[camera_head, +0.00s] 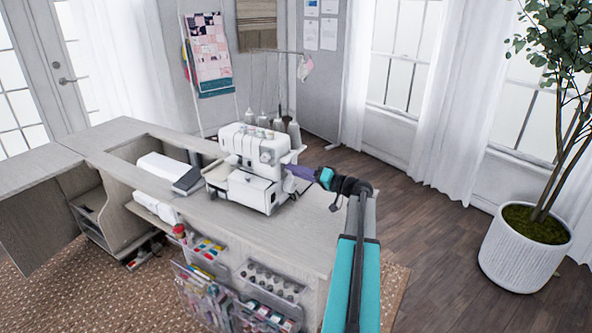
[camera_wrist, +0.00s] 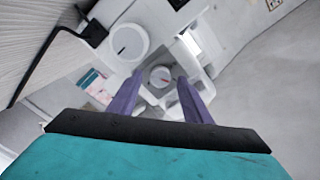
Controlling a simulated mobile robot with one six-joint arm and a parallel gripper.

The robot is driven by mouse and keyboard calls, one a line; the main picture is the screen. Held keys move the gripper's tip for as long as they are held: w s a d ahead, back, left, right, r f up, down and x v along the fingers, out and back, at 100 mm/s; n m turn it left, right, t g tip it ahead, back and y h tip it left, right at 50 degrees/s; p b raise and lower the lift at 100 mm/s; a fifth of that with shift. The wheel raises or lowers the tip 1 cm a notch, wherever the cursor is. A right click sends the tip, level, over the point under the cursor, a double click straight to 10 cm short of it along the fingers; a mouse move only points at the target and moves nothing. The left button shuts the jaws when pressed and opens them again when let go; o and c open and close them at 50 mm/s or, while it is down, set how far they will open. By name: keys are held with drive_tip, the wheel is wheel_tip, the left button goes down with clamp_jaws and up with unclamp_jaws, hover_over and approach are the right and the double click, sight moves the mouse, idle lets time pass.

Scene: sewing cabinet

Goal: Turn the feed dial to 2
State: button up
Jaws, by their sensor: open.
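A white sewing machine (camera_head: 247,188) with several thread cones stands on the cabinet top. I cannot read any numbers, so which one is the feed dial is not confirmed. My gripper (camera_wrist: 160,80) has two purple fingers, open on either side of the small dial; contact cannot be told. In the head view my gripper (camera_head: 300,171) is at the machine's right side, where the dials are hidden.
The cabinet top (camera_head: 215,222) is clear in front of the machine. A white and grey device (camera_head: 168,172) sits in the opening to its left. Clear bins (camera_head: 270,283) hang on the cabinet front. A potted plant (camera_head: 525,250) stands far right on open floor.

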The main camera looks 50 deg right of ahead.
drive_tip(key=shift+w+a, duration=0.15)
drive_tip(key=shift+w, duration=0.25)
drive_tip(key=c, duration=1.1)
drive_tip(key=shift+o, duration=0.2)
